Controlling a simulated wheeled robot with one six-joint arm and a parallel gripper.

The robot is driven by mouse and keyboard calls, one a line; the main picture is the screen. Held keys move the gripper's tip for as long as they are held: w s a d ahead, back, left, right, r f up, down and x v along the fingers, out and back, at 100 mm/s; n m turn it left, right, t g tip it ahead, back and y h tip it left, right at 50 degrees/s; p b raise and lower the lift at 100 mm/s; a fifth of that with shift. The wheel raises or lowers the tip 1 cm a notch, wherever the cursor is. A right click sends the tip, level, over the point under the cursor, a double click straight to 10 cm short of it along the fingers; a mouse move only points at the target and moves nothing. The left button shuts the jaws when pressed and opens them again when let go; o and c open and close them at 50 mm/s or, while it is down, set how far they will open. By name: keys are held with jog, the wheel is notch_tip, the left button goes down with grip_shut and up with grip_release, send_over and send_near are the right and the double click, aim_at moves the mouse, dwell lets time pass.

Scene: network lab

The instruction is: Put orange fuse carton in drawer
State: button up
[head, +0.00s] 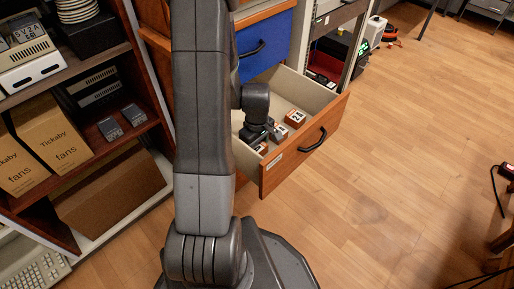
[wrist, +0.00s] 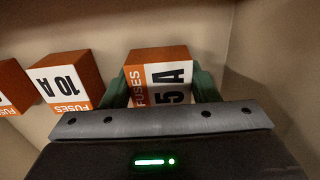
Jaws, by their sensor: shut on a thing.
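An open wooden drawer (head: 335,113) holds orange-and-white fuse cartons. My gripper (head: 270,136) is down inside the drawer. In the wrist view its green fingers (wrist: 165,88) are shut on an orange fuse carton marked 5 A (wrist: 160,58), one finger on each side. An orange carton marked 10 A (wrist: 68,80) stands to its left, apart from it. Part of another orange carton (wrist: 12,88) shows at the left edge. In the head view a carton (head: 295,118) is visible toward the drawer's far right; the held one is mostly hidden by my gripper.
A blue drawer front (head: 265,45) is shut above the open drawer. A shelf at left holds brown fans boxes (head: 55,133) and small grey devices (head: 110,128). The drawer's pale walls (wrist: 275,85) are close on the right. The wooden floor (head: 400,170) at right is clear.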

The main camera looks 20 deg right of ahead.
aim_at(257, 146)
jog(key=shift+f, duration=0.1)
jog(key=o, duration=1)
jog(key=shift+o, duration=0.2)
notch_tip(257, 146, up, 12)
jog(key=p, duration=0.4)
jog(key=shift+r, duration=0.2)
